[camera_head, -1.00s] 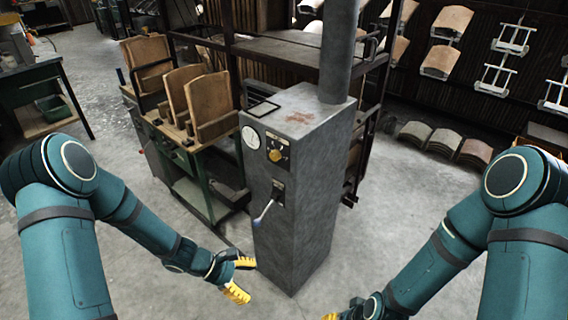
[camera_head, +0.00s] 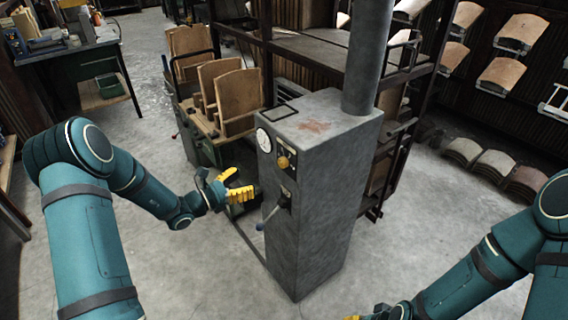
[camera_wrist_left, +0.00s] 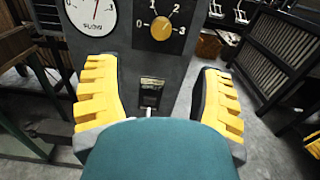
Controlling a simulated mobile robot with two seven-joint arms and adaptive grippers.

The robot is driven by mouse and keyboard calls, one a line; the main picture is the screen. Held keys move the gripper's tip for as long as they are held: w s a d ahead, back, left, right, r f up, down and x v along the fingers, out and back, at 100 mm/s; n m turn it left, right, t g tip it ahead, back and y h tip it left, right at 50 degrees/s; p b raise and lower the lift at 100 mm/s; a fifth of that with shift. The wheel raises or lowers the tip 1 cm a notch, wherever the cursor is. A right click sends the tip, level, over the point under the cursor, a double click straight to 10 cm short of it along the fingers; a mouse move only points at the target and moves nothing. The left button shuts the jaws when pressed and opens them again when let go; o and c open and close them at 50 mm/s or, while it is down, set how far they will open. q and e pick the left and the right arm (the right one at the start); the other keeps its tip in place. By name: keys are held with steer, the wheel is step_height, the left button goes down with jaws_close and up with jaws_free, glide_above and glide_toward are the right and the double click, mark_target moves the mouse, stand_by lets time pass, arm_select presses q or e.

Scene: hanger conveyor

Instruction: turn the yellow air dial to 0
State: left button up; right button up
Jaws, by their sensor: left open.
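The yellow air dial (camera_head: 283,162) is on the dark plate on the front of a grey metal cabinet (camera_head: 330,215). In the left wrist view the dial (camera_wrist_left: 161,29) shows large, with 0 at its left, 1 and 2 above and 3 at its right; its mark seems to point up, but I cannot read it surely. My left gripper (camera_head: 243,184) is open and empty, left of and a little below the dial, apart from the panel. In the wrist view its yellow fingers stand wide apart below the dial.
A round white gauge (camera_head: 263,140) sits left of the dial, and a lever (camera_head: 272,210) sticks out below it. A green stand with wooden chair boards (camera_head: 236,98) is behind the left gripper. The floor in front of the cabinet is clear.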

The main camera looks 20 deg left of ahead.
mark_target(280, 164)
arm_select(q)
steer(key=b+x, duration=0.1)
steer(key=x, duration=1.2)
steer(key=shift+d, duration=0.1)
jaws_close()
